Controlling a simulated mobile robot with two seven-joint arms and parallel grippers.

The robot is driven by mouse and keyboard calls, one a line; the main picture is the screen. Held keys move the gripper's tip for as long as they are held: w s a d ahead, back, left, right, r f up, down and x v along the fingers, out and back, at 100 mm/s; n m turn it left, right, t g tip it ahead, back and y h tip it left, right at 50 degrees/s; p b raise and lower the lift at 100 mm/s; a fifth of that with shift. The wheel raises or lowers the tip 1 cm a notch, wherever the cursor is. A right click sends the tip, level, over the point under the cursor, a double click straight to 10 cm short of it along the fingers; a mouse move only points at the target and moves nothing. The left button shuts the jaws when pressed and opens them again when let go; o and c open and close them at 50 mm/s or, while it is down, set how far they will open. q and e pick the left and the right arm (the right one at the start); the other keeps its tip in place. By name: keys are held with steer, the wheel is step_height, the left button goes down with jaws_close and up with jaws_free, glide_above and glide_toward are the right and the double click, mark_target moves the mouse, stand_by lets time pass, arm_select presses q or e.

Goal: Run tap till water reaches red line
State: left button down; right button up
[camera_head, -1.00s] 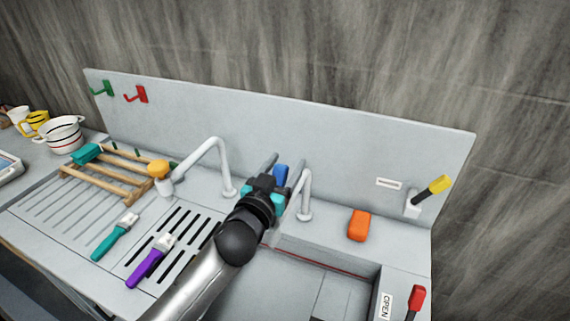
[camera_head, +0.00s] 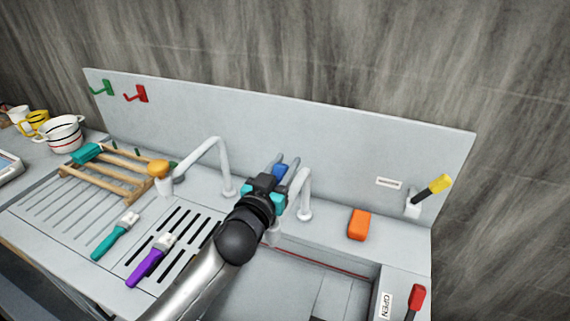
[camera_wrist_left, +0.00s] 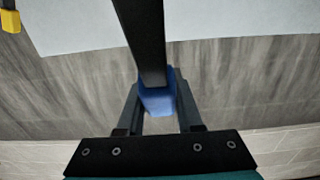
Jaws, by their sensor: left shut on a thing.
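My left gripper (camera_head: 282,162) is shut on a blue tap handle (camera_head: 279,171) at the back of the sink. The wrist view shows the blue handle (camera_wrist_left: 157,96) between the two dark fingers. A white curved spout (camera_head: 305,192) stands just right of the gripper, and its tip is partly hidden by my wrist. The sink basin (camera_head: 270,292) lies below, with a red line (camera_head: 325,263) along its back inner wall. My arm hides the basin's left part. I cannot make out a water stream or water level. My right gripper is not in view.
A second white spout (camera_head: 215,150) stands left of my arm. An orange block (camera_head: 359,225) sits on the right ledge. A yellow-tipped lever (camera_head: 434,187) and a red-tipped lever (camera_head: 416,298) by an OPEN label stand right. Two brushes (camera_head: 116,236) (camera_head: 150,261) lie left.

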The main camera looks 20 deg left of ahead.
mark_target(279, 169)
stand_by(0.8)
arm_select(q)
steer(key=shift+s+b, duration=0.1)
steer(key=shift+b, duration=0.25)
steer(key=s+t+b, duration=0.1)
steer(key=b, duration=0.1)
steer(key=s+r+t+b, duration=0.1)
steer(key=b, duration=0.2)
steer(key=s+t+b, duration=0.1)
steer(key=b, duration=0.1)
steer(key=shift+d+r+t+b, duration=0.15)
steer(key=shift+r+t+b, duration=0.1)
steer(key=shift+t+b, duration=0.1)
steer(key=shift+s+r+t+b, duration=0.2)
steer(key=shift+s+t+b, duration=0.1)
steer(key=shift+b, duration=0.4)
steer(key=shift+s+r, duration=0.15)
steer(key=shift+r, duration=0.1)
steer(key=c, duration=0.6)
jaws_free()
steer(key=shift+o, duration=0.2)
steer(key=shift+s+f, duration=0.1)
steer(key=shift+f, duration=0.05)
